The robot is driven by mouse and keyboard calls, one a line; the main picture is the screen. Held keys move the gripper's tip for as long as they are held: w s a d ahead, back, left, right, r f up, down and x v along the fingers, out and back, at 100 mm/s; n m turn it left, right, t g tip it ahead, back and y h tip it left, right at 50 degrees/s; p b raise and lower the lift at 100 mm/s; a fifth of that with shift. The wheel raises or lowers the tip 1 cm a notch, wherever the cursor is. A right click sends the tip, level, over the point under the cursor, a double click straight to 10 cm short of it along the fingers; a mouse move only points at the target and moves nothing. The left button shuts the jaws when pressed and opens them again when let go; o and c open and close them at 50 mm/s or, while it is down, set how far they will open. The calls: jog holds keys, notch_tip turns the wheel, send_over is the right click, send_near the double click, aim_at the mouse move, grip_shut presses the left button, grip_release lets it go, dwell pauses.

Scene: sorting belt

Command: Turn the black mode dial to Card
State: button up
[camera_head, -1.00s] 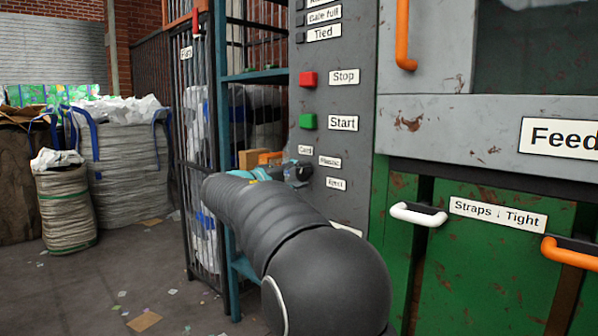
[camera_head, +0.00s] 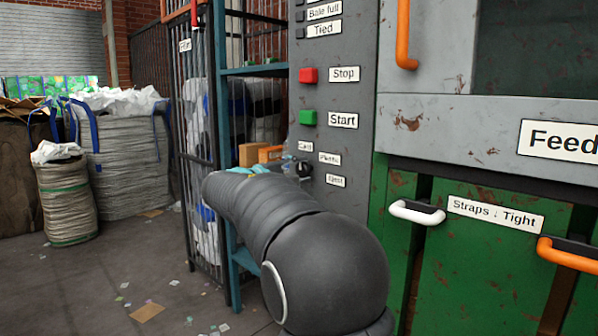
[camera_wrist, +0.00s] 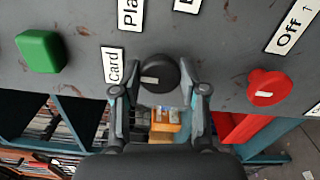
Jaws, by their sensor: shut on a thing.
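The round black mode dial (camera_wrist: 158,74) is on the grey panel in the wrist view, with a pale mark on its lower left face. The Card label (camera_wrist: 114,66) is just left of it, and the Plastic label (camera_wrist: 130,14) is above that, cut by the frame edge. My gripper (camera_wrist: 160,88) has a finger on each side of the dial and is shut on it. In the head view my arm hides most of my gripper; part of the dial (camera_head: 304,169) shows below the Card label (camera_head: 305,147).
In the head view a teal shelf (camera_head: 254,71) stands left of the panel, and a white handle (camera_head: 416,212) is to the right.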

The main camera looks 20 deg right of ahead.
jog(key=o, duration=1.1)
jog(key=v, duration=1.2)
